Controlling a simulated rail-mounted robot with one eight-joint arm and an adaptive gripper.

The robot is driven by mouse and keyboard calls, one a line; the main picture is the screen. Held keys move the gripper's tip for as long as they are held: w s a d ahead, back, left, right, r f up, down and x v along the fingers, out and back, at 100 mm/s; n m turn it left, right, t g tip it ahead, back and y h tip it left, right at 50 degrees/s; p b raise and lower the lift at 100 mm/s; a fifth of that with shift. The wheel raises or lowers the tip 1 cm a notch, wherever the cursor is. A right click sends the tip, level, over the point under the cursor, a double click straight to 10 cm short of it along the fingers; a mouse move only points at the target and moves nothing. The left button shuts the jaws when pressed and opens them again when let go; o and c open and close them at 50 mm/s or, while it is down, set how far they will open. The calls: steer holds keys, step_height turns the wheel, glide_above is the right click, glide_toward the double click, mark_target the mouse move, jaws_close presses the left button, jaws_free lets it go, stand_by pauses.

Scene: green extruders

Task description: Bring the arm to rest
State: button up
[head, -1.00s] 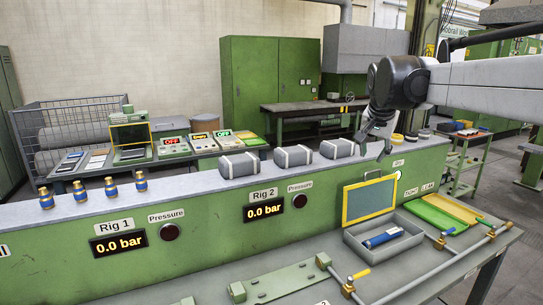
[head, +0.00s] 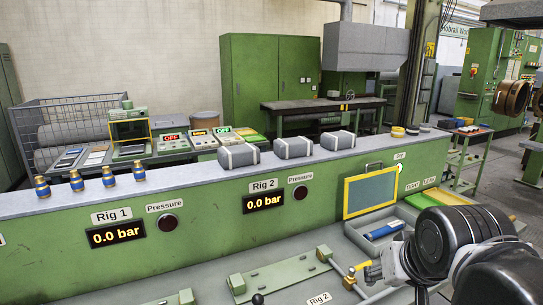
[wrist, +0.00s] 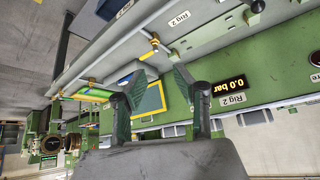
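My arm shows at the lower right of the head view as a large black joint with a light grey link. My gripper (wrist: 160,84) shows in the wrist view with its two dark fingers spread apart and nothing between them. In the head view the gripper is at the lower right edge of the bench, partly hidden by the arm. The fingers appear clear of the bench objects, though the exact gap cannot be told.
A green console with Rig 1 and Rig 2 displays (head: 263,202) runs across. Grey bundles (head: 294,148) and brass-blue fittings (head: 77,180) stand on its ledge. A yellow-framed panel (head: 370,193) stands behind a grey tray holding a blue cylinder (head: 384,229). Pipework with brass valves (head: 362,268) lies near my arm.

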steer(key=s+f+n, duration=0.1)
steer(key=s+f, duration=0.3)
steer(key=f, duration=0.1)
steer(key=shift+s+a, duration=0.25)
steer(key=shift+a, duration=0.1)
